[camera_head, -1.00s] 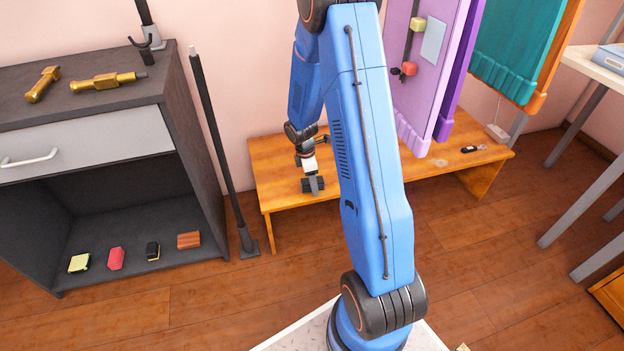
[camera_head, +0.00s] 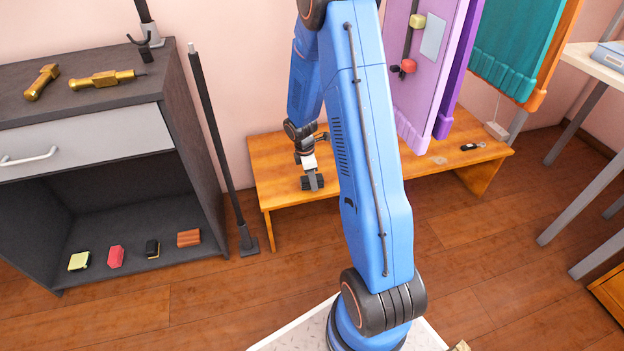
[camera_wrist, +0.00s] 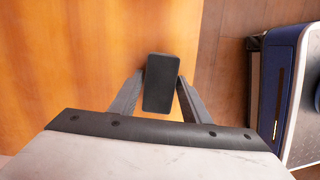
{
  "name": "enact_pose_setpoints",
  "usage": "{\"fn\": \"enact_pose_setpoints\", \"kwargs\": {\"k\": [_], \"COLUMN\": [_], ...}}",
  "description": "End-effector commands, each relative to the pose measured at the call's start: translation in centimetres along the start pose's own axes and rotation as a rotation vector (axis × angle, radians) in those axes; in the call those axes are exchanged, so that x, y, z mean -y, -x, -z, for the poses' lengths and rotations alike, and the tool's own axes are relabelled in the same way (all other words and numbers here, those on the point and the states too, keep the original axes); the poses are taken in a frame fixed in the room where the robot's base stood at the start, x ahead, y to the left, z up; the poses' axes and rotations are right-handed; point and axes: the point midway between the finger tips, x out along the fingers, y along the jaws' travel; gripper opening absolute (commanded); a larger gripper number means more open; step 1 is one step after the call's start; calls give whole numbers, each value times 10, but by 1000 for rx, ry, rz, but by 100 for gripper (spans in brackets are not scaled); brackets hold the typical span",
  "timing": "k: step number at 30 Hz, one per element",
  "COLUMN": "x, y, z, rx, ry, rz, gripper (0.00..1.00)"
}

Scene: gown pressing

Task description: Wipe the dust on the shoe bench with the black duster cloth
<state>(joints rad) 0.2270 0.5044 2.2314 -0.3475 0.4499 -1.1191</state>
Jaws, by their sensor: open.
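The orange wooden shoe bench (camera_head: 275,165) stands against the pink wall. My gripper (camera_head: 313,184) is over its left part, near the front edge. In the wrist view, a dark block-shaped thing (camera_wrist: 161,82), seemingly the black duster cloth, lies between the tips of my open gripper (camera_wrist: 161,88). The fingers stand on either side of it; whether they touch it I cannot tell. A faint pale patch, seemingly dust (camera_head: 438,160), shows on the bench's right part. My arm hides the middle of the bench.
Purple and teal gowns (camera_head: 518,45) hang above the bench's right side. A small black item (camera_head: 470,147) lies on the bench there. A black pole (camera_head: 215,140) and a grey cabinet (camera_head: 195,130) stand at left. A white table (camera_head: 590,65) is at far right.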

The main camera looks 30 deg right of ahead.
Motion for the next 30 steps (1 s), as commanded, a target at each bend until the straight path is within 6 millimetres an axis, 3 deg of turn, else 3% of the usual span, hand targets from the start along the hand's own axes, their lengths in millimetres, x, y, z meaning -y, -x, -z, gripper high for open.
{"fn": "enact_pose_setpoints", "kwargs": {"k": [24, 28, 30], "x": [0, 0, 0], "y": [14, 14, 14], "z": [-2, -2, -2], "rx": [0, 0, 0], "ry": [0, 0, 0], "rz": [0, 0, 0], "gripper": [43, 12, 9]}}
